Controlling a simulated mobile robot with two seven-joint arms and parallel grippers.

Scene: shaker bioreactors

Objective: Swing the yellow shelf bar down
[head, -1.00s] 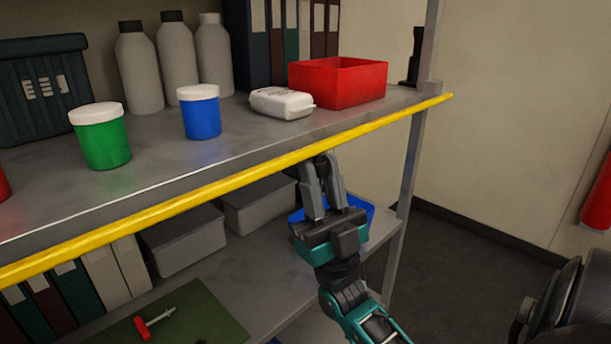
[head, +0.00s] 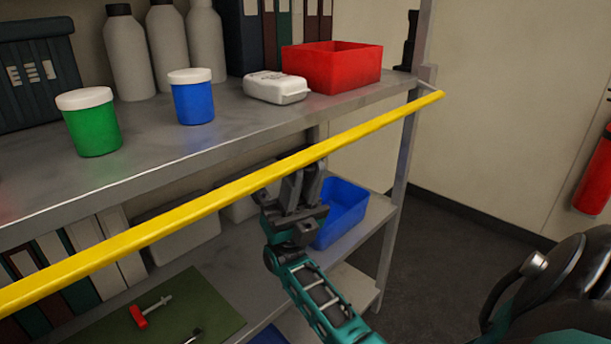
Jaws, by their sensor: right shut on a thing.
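The yellow shelf bar (head: 220,196) runs diagonally across the head view, from the lower left to the upper right. It now stands out in front of the upper shelf's edge, with a gap between them, and a thin link shows at its right end. My right gripper (head: 298,168) is under the bar, right of its middle, and is shut on it; the fingertips are partly hidden behind the bar. My left gripper is not in view.
On the upper shelf (head: 150,135) stand a green jar (head: 93,128), a blue jar (head: 192,100), a white case (head: 276,88) and a red bin (head: 332,68). Below are a blue bin (head: 342,208) and a green mat (head: 195,310). A shelf post (head: 399,185) stands at the right.

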